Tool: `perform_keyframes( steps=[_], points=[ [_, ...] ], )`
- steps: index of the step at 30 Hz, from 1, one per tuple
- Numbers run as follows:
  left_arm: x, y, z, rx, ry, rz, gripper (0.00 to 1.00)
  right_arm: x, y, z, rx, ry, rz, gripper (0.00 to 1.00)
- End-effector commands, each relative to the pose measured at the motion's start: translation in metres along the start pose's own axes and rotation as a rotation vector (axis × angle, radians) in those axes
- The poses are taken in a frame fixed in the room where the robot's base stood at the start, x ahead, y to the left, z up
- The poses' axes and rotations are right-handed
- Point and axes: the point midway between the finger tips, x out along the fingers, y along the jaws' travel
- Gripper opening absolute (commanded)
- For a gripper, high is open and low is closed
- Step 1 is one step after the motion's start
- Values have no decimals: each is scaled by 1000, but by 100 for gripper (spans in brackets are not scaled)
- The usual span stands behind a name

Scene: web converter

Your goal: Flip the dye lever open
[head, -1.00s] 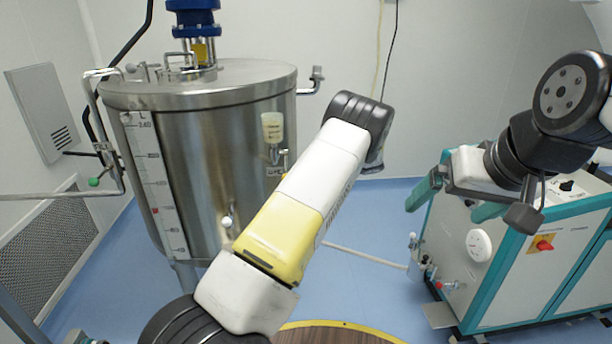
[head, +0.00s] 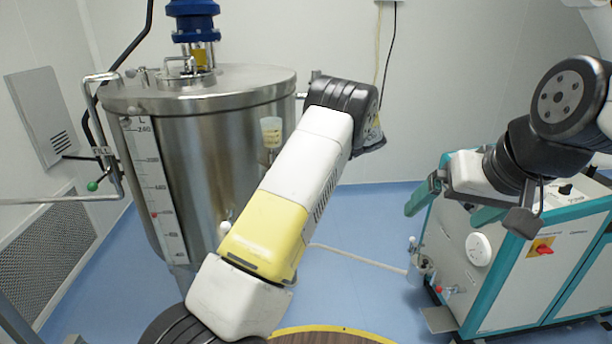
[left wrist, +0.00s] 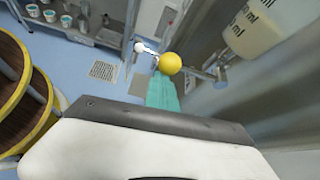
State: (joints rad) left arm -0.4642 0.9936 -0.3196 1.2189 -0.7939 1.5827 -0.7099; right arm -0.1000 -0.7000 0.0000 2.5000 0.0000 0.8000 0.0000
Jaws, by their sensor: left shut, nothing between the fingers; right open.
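The dye cup (head: 271,131), with yellowish liquid, is mounted on the steel tank's side. It also shows large in the left wrist view (left wrist: 262,22). Below it in that view, a yellow ball knob (left wrist: 170,63) sits by a metal valve fitting and appears to be the dye lever's knob. My left gripper (left wrist: 163,82), with teal fingers, is shut and empty, its tips just below the yellow knob; contact cannot be told. In the head view my left arm hides the left gripper and this lever. My right gripper (head: 449,208) is open and empty at the right, far from the tank.
The steel tank (head: 205,165) stands at the left, with a green-knobbed fill lever (head: 92,186) on its pipe. A teal-framed machine (head: 520,265) stands at the right below my right gripper. A white knob (left wrist: 139,47) is left of the yellow one. Blue floor between is mostly clear.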

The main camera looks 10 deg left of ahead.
Motion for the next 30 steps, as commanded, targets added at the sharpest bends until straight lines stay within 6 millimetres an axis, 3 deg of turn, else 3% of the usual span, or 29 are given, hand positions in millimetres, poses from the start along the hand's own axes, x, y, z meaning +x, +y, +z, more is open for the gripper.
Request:
perform_keyframes(
  steps=[23,30],
  points=[
    [-4,-2,9,-6,-6,-3,0,0,0,0,0,0,0,95],
    [9,5,-8,-1,-5,0,0,0,0,0,0,0,0,95]
  ],
)
